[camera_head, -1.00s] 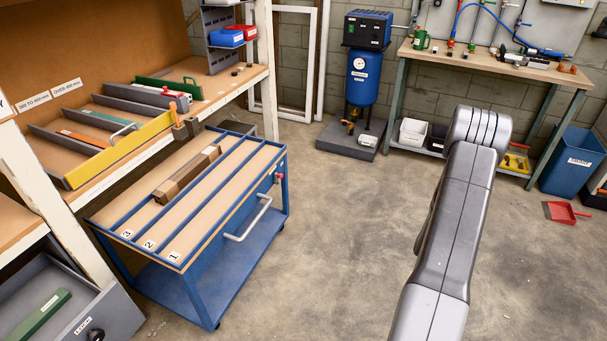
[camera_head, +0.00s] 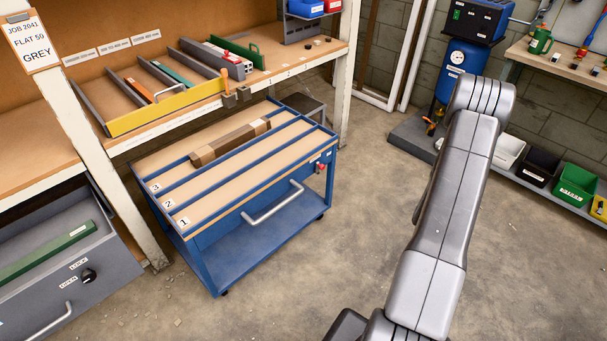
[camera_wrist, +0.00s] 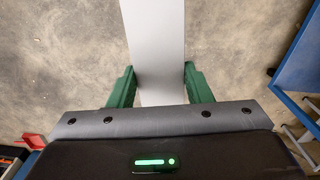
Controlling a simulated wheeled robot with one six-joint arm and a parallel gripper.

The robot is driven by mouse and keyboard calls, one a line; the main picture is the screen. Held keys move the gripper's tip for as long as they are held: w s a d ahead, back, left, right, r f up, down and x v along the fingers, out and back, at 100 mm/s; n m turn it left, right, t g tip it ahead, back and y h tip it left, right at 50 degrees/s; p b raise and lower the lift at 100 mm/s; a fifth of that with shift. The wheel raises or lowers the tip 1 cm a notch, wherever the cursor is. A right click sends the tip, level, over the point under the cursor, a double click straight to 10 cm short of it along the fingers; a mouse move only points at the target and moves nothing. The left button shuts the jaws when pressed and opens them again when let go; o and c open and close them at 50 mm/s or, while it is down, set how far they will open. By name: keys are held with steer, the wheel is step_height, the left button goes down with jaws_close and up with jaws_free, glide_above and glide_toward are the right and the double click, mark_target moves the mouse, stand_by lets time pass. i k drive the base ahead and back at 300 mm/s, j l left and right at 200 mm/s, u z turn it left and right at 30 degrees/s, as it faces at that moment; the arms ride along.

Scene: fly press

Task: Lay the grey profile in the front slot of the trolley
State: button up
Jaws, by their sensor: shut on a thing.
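The grey profile (camera_wrist: 152,40) is a flat grey strip in the wrist view. My gripper (camera_wrist: 158,88) has its green fingers shut on the strip's two sides, above the floor. The strip runs out of the top of the picture. In the head view my arm shows, but the gripper and profile do not. The blue trolley (camera_head: 210,255) stands left of my arm, with three slots numbered 1 to 3. The front slot (camera_head: 255,183), numbered 1, is empty. A brown wrapped bar (camera_head: 230,142) lies in the rear slot, numbered 3.
A shelf with a yellow-fronted rack (camera_head: 165,108) stands behind the trolley. A grey drawer (camera_head: 60,275) with a green bar (camera_head: 45,255) is at left. A compressor (camera_head: 455,75) stands at the back right. Floor between trolley and arm is clear. A card reads "FLAT 50 GREY" (camera_head: 32,42).

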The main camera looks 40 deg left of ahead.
mark_target(267, 171)
steer(key=u, duration=1.55)
